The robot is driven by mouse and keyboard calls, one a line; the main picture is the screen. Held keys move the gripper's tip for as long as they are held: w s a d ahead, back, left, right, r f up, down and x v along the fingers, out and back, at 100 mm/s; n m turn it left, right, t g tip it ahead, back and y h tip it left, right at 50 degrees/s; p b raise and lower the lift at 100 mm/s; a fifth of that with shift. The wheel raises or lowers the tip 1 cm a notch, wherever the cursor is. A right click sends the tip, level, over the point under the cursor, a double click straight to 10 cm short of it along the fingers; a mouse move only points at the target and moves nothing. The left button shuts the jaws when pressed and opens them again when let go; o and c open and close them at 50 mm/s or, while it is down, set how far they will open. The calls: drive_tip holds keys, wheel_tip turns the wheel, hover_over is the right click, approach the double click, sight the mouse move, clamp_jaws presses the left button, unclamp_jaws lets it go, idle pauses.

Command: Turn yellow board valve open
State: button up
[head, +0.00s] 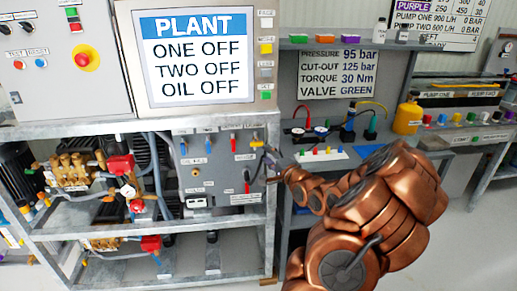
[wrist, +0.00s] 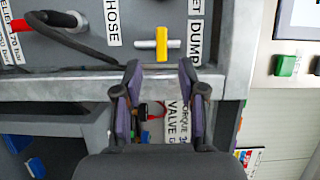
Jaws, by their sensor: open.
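The yellow board valve (wrist: 162,44) shows in the wrist view as a small yellow lever across a pale stem on the grey board (wrist: 85,62). It is near a label reading "ET DUMP". My gripper (wrist: 160,72) is open, its two purple-padded fingers apart. The lever lies just beyond the gap between the fingertips, and nothing is held. In the head view, my gripper (head: 271,166) is at the right edge of the board (head: 213,182). The lever is small in that view and its exact position is hard to tell.
A red-handled valve (wrist: 20,26) with a dark hose is on the board. The metal frame (wrist: 60,86) runs along the board's edge close to my fingers. In the head view, a shelf with pumps (head: 75,170) stands left, and a workbench (head: 345,160) stands right.

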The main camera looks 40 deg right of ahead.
sight(258, 145)
drive_tip(key=shift+p+x, duration=0.55)
drive_tip(key=shift+x, duration=3.25)
drive_tip(key=shift+d+r, duration=0.1)
clamp_jaws()
